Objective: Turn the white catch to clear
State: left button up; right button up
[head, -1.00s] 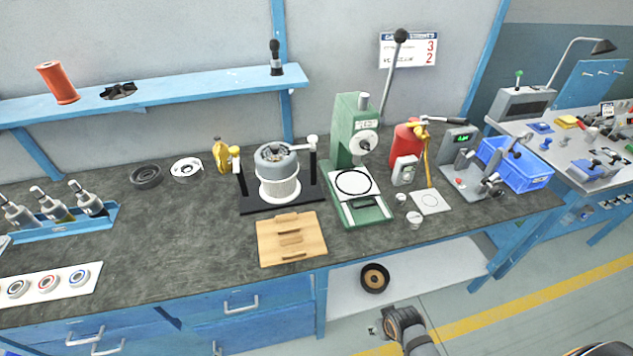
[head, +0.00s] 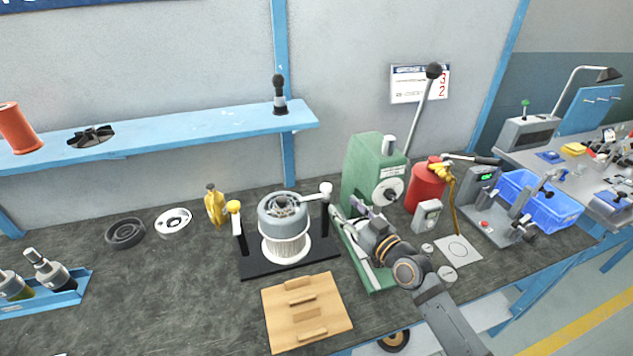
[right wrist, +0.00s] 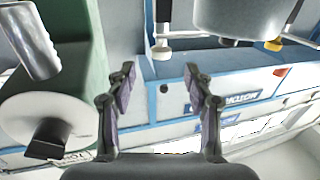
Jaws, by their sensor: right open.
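The white catch (head: 326,188) sits on top of the right black post of a black stand (head: 290,262). Its arm points left over the rim of the grey blower housing (head: 283,212), which rests on a white ribbed ring. In the right wrist view the white catch (right wrist: 162,52) shows beyond the fingertips, slightly above the gap between them. A yellow catch (head: 234,206) tops the left post, turned away from the housing. My right gripper (head: 349,208) is open and empty, just right of the white catch and apart from it. My left gripper is out of view.
The green press (head: 366,165) stands close behind and right of my right gripper; it fills the left of the wrist view. A wooden board (head: 305,312) lies in front of the stand. A red canister (head: 427,188) and grey meter (head: 426,214) stand right.

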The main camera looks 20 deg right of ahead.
aim_at(329, 191)
jog(key=shift+w+a+r, duration=0.2)
jog(key=shift+w+r, duration=0.1)
jog(key=shift+w, duration=0.2)
jog(key=shift+w+a+r, duration=0.15)
jog(key=shift+w+r, duration=0.1)
jog(key=shift+w, duration=0.25)
jog(key=x, duration=0.4)
jog(key=shift+w+a+f, duration=0.1)
jog(key=shift+w+f, duration=0.15)
jog(key=shift+f, duration=0.05)
jog(key=shift+x, duration=1)
jog(key=shift+w+p, duration=0.25)
jog(key=shift+p, duration=0.05)
jog(key=shift+w+a, duration=0.15)
jog(key=shift+c, duration=0.7)
jog(key=c, duration=0.7)
jog(key=shift+c, duration=1.3)
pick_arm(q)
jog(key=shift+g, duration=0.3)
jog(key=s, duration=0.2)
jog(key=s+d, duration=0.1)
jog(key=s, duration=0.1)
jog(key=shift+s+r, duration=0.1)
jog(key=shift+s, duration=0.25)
pick_arm(e)
grip_shut()
